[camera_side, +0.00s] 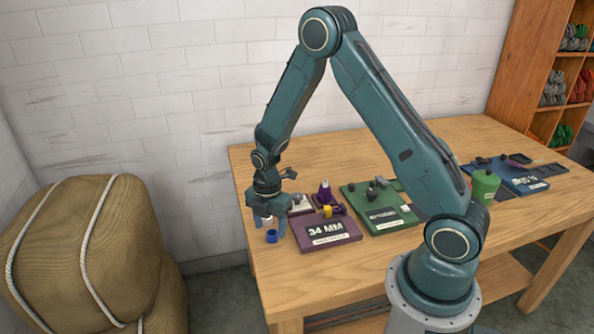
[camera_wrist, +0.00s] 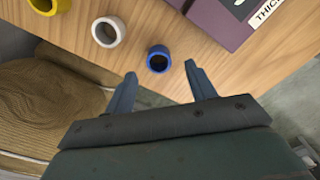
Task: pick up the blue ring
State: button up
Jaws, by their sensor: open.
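The blue ring (camera_wrist: 158,59) stands on the wooden table near its edge, with its open top showing in the wrist view. It also shows in the side view (camera_side: 271,237), low between the finger tips. My gripper (camera_wrist: 161,82) is open and empty. In the wrist view its two fingers point toward the ring from either side, and the ring lies just beyond the tips. In the side view my gripper (camera_side: 269,224) is above the table's left end, pointing down. I cannot tell the exact height gap between the tips and the ring.
A white ring (camera_wrist: 108,32) and a yellow ring (camera_wrist: 48,5) stand left of the blue one in the wrist view. A purple block marked 34 MM (camera_side: 326,230) lies to the right in the side view. The wooden table's (camera_side: 275,281) left edge is close.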

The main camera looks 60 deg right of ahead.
jog(key=shift+f, duration=1.45)
jog(key=c, duration=1)
